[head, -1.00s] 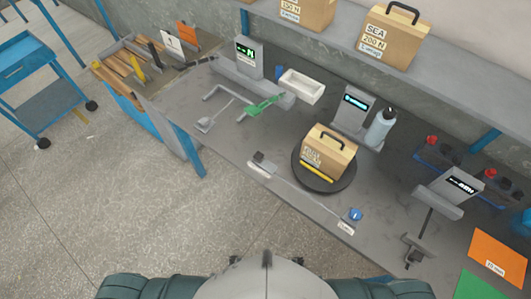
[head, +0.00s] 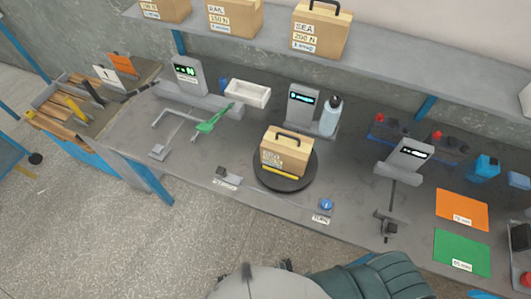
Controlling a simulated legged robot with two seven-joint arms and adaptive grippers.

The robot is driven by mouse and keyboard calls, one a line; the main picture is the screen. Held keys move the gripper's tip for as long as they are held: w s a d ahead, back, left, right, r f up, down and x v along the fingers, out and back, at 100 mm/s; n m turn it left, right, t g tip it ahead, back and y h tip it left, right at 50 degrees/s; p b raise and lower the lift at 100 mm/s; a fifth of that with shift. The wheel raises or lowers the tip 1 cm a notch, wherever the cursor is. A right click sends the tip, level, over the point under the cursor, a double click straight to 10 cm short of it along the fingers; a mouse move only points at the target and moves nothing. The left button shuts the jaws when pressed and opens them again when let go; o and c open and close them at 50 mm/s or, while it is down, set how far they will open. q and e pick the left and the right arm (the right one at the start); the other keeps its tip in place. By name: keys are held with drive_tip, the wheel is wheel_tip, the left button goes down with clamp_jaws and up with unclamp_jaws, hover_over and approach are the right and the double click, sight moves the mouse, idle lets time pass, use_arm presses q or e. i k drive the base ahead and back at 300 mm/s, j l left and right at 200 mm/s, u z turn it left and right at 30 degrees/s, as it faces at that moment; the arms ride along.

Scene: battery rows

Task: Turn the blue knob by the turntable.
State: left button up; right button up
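The blue knob (head: 326,204) sits near the front edge of the bench, with a small white label (head: 321,219) just in front of it. The black round turntable (head: 311,172) is behind it and to its left. A tan case (head: 286,155) with a dark handle, a printed front and a yellow strip at its base stands upright on the turntable. Nothing touches the knob. Neither of my grippers shows; only my own body parts are at the bottom of the head view.
A device with a lit display (head: 302,102) and a grey bottle (head: 331,115) stand behind the turntable. A small block (head: 228,174) lies left of it. A display stand (head: 404,158), an orange sheet (head: 462,209) and a green sheet (head: 461,251) are to the right. Bench around the knob is clear.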

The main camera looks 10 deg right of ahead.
sight(326, 205)
drive_tip(key=k+l+z, duration=0.1)
drive_tip(key=k, duration=0.4)
drive_tip(key=k+l+z, duration=0.1)
drive_tip(key=k+l, duration=0.25)
drive_tip(key=k, duration=0.1)
